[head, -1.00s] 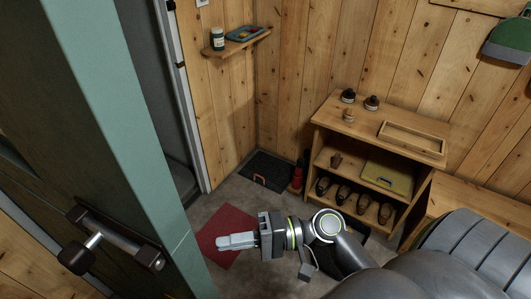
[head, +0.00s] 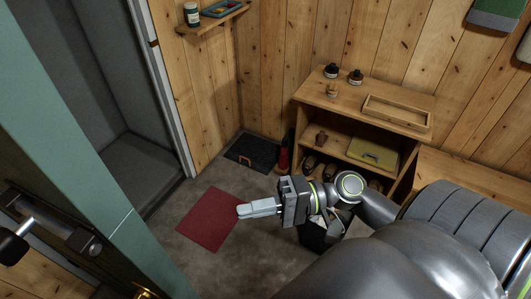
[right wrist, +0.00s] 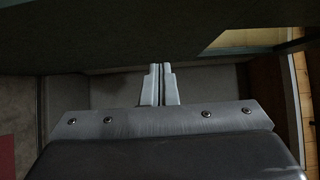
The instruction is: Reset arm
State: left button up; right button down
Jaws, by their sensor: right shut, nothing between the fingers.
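My right gripper (head: 258,208) is in the middle of the head view, above the floor and the right edge of a red mat. Its fingers are together with nothing between them, and point left. The right wrist view also shows the closed fingers (right wrist: 159,85), with a dark surface across the top of that view. My right arm reaches in from the lower right. My left gripper is not in the head view.
A green door (head: 70,150) with a metal handle stands open at left beside a grey doorway. The red mat (head: 205,225) lies on the floor. A wooden shelf unit (head: 345,112) holds shoes and jars. A wall shelf (head: 215,20) and a bench (head: 465,172) are near the walls.

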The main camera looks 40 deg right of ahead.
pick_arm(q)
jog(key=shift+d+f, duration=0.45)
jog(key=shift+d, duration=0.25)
pick_arm(e)
jog(key=shift+s+d, duration=0.75)
jog(key=shift+s, duration=0.1)
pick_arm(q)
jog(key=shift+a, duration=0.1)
